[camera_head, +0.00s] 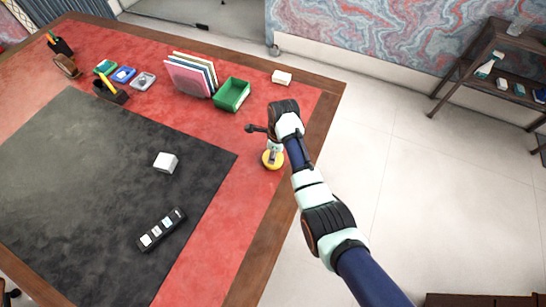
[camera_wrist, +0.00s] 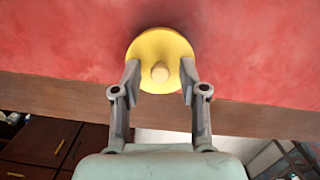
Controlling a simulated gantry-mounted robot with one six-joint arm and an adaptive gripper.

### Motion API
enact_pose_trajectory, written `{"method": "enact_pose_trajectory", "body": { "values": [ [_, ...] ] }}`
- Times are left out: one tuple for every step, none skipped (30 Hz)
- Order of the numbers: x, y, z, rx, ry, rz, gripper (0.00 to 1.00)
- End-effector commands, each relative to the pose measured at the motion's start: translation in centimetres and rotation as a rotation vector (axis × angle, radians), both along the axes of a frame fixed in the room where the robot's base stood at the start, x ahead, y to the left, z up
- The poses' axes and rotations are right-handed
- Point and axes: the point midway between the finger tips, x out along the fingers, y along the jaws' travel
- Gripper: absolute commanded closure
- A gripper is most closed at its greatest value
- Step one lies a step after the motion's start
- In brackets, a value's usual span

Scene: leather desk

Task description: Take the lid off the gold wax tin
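The gold wax tin (camera_head: 273,162) is on the red leather near the right side of the desk, under my gripper (camera_head: 273,153). The wrist view shows its round yellow lid (camera_wrist: 160,43) from above, with a small knob (camera_wrist: 160,72) at the middle. In the wrist view my gripper (camera_wrist: 159,78) has its two fingers apart, one on each side of the knob and overlapping the lid's outline. Nothing is held between them. I cannot tell whether the fingers touch the lid. The tin's body is mostly hidden below the lid.
A green open box (camera_head: 232,95), upright folders (camera_head: 190,76) and a white block (camera_head: 282,77) stand towards the back. A white cube (camera_head: 166,162) and a black strip with pale squares (camera_head: 161,229) lie on the dark mat (camera_head: 90,190). The wooden desk edge (camera_head: 262,250) is close.

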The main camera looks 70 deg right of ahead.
Motion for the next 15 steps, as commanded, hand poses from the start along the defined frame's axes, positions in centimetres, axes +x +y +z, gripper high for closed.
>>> {"method": "enact_pose_trajectory", "body": {
  "values": [
    [0.00,0.01,0.01,0.000,0.000,0.000,0.70],
    [0.00,0.01,0.01,0.000,0.000,0.000,0.75],
    [0.00,0.01,0.01,0.000,0.000,0.000,0.82],
    [0.00,0.01,0.01,0.000,0.000,0.000,0.87],
    [0.00,0.01,0.01,0.000,0.000,0.000,0.92],
    [0.00,0.01,0.01,0.000,0.000,0.000,0.99],
    [0.00,0.02,0.01,0.000,0.000,0.000,1.00],
    [0.00,0.02,0.01,0.000,0.000,0.000,1.00],
    [0.00,0.01,0.02,0.000,0.000,0.000,1.00],
    [0.00,0.01,0.02,0.000,0.000,0.000,1.00],
    [0.00,0.01,0.02,0.000,0.000,0.000,1.00],
    [0.00,0.01,0.02,0.000,0.000,0.000,1.00],
    [0.01,0.01,0.02,0.000,0.000,0.000,1.00],
    [0.00,0.01,0.05,0.000,0.000,0.000,1.00],
    [0.01,0.00,0.20,0.000,0.000,0.000,1.00]
  ]
}}
